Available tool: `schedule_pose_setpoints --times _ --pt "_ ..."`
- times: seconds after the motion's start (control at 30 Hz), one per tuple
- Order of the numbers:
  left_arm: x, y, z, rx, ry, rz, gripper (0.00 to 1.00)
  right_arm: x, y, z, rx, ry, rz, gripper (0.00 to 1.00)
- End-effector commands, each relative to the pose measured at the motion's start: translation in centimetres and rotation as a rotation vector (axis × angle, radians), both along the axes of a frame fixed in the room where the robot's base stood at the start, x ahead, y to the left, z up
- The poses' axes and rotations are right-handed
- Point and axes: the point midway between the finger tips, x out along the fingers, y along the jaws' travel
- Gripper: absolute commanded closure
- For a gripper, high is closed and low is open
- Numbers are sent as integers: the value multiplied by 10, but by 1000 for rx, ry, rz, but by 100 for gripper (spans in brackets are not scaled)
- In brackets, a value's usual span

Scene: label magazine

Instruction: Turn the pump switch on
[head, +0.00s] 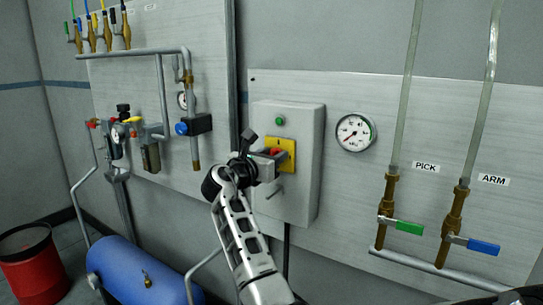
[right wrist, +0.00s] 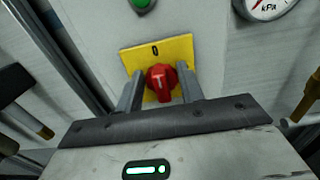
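The pump switch is a red rotary knob (head: 275,152) on a yellow plate (head: 289,150) on the front of a grey box (head: 303,190). In the right wrist view the knob (right wrist: 162,83) sits in the middle of the yellow plate (right wrist: 183,52), with a "0" marked above it. My right gripper (head: 268,160) is at the plate. In the right wrist view my right gripper (right wrist: 163,92) is open, one finger on each side of the knob, with small gaps showing. Finger contact with the plate cannot be told. My left gripper is not in view.
A green lamp (head: 280,121) is above the switch. A gauge (head: 355,132) is to the right. Pipes with a green valve handle (head: 409,227) and a blue one (head: 483,247) stand further right. A blue tank (head: 140,272) and a red bin (head: 35,265) are low left.

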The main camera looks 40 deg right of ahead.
Motion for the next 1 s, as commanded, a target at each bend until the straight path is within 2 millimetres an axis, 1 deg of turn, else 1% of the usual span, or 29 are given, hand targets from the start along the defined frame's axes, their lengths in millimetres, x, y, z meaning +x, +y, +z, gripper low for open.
schedule_pose_setpoints --times 0.27,0.47,0.67,1.0 --pt "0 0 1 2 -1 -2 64 0 0 0 6 -19 0 85" --pt "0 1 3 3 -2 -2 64 -1 0 0 29 -101 0 85" --pt "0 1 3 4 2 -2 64 -3 -1 -1 72 -250 -1 85" --pt "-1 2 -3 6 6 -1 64 -6 -1 -4 162 -561 -1 85"
